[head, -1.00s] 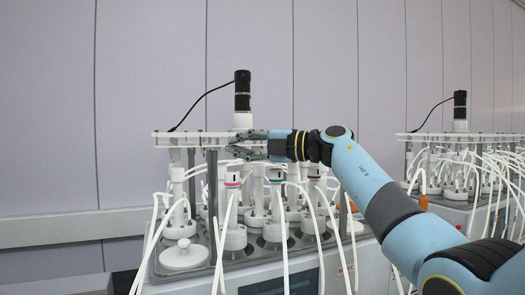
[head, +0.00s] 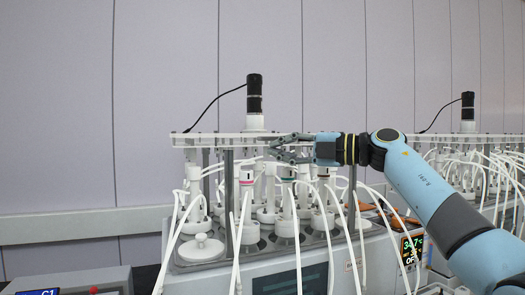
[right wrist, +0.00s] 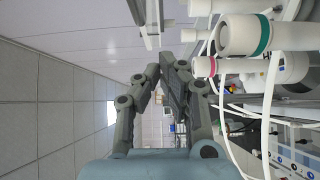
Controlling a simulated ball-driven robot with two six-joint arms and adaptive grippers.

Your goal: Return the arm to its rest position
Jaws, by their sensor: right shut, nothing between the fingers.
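My right gripper (head: 272,147) is level with the white top plate (head: 205,139) of the reactor rig, in front of its right part. In the right wrist view my right gripper (right wrist: 168,62) has its fingers together with nothing between them. White reactor vessels with coloured rings, such as the pink-ringed one (head: 246,181) and the green-ringed one (head: 287,173), stand below and behind it. The green-ringed vessel (right wrist: 243,35) is close beside the fingers at the right in the wrist view. My left gripper is not in view.
A black motor (head: 254,95) with a cable stands on the top plate. White tubes (head: 355,235) loop in front of the rig. A second rig (head: 467,140) stands at the right, behind my right arm. A box with a blue display (head: 40,292) is at lower left.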

